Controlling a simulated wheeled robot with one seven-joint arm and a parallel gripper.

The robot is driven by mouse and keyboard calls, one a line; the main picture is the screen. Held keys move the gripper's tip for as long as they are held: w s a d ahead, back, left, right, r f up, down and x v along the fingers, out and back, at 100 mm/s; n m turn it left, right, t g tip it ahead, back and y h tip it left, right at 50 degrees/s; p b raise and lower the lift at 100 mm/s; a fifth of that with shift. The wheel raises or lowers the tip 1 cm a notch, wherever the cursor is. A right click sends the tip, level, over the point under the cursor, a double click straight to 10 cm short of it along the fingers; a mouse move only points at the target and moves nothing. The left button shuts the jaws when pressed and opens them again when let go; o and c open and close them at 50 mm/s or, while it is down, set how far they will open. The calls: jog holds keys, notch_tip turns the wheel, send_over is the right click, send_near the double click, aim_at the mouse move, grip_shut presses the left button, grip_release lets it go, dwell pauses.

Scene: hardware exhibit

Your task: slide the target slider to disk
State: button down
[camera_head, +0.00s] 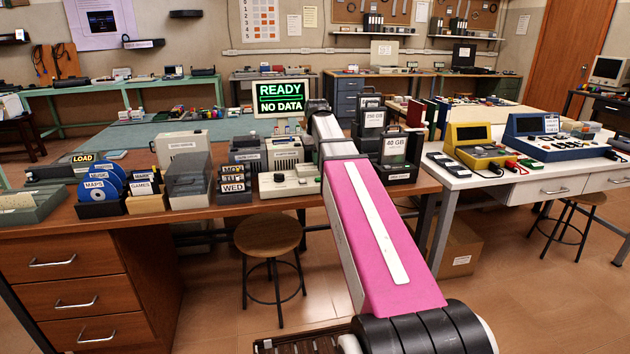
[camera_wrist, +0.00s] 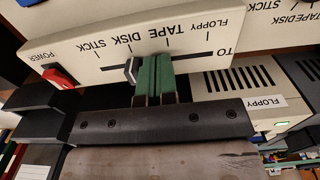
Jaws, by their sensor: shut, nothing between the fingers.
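In the wrist view, a cream panel (camera_wrist: 100,60) shows upside down, with a slot marked TO and the labels FLOPPY, TAPE, DISK and STICK. The target slider (camera_wrist: 131,70) is a dark knob with a light edge, near the DISK mark. My gripper (camera_wrist: 153,75) has green fingers, shut together and empty, at the slot just right of the knob. The fingers are touching the knob or very close to it; I cannot tell which. They cover part of the slot near TAPE. In the head view, my arm hides the gripper.
A red POWER switch (camera_wrist: 59,77) is left on the panel. A vented FLOPPY unit (camera_wrist: 235,95) stands to the right. In the head view, a monitor (camera_head: 280,97) reads READY, NO DATA. A 40 GB disk unit (camera_head: 401,155) and a disc holder (camera_head: 98,190) crowd the bench.

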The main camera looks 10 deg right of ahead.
jog(key=shift+a, duration=0.15)
jog(key=shift+r, duration=3.5)
